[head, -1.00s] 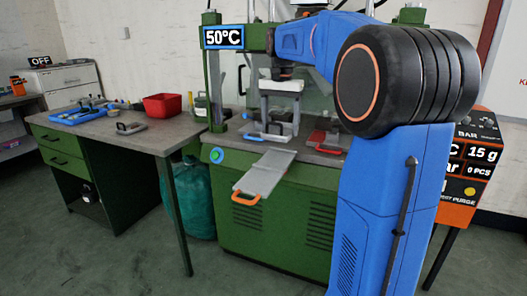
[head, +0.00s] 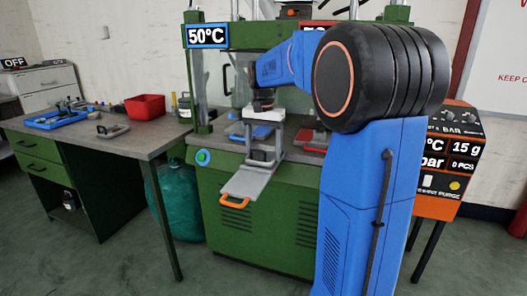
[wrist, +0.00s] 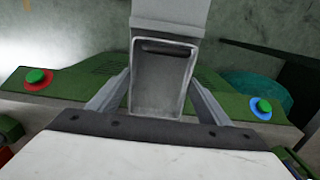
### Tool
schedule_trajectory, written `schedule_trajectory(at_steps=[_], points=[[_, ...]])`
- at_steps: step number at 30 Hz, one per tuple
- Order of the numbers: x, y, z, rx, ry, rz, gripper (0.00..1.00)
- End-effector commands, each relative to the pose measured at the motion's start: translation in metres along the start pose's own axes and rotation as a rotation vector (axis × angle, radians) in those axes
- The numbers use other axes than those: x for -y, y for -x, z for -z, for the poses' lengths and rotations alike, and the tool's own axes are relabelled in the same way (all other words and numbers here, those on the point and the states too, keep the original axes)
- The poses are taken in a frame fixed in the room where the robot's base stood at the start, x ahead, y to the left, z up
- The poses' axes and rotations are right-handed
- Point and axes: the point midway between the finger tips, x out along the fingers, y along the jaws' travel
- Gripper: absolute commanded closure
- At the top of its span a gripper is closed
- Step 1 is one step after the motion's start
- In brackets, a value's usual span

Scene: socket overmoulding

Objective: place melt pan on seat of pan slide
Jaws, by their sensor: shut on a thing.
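My gripper (head: 264,157) is shut on the melt pan, its two fingers pointing down on either side. In the head view the melt pan (head: 261,155) is a small dark shape between the fingers, at the inner end of the pan slide. In the wrist view it is a grey open tray (wrist: 158,85) with a dark bar near its top end, between the two fingers. The pan slide (head: 248,184) is a grey plate with an orange handle, sticking out from the green press. Its seat is hidden, and I cannot tell whether the pan touches it.
The green press (head: 255,220) stands under the slide, with a blue-and-grey item (head: 250,132) and a red item (head: 312,138) on its top. A bench (head: 140,137) at left holds a red bin (head: 145,106). An orange control box (head: 447,165) is at right.

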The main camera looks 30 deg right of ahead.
Motion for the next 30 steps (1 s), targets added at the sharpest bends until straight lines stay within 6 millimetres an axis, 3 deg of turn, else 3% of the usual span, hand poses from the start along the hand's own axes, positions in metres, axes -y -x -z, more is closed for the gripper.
schedule_trajectory(at_steps=[11,12,14,24,30], points=[[0.000,-0.005,0.000,0.000,0.000,0.000,0.55],[0.000,-0.005,0.000,0.000,0.000,0.000,0.21],[0.000,-0.004,0.000,0.000,0.000,0.000,0.10],[0.000,-0.002,0.000,-0.001,0.000,0.001,0.10],[0.000,0.020,0.000,-0.003,0.000,0.002,0.10]])
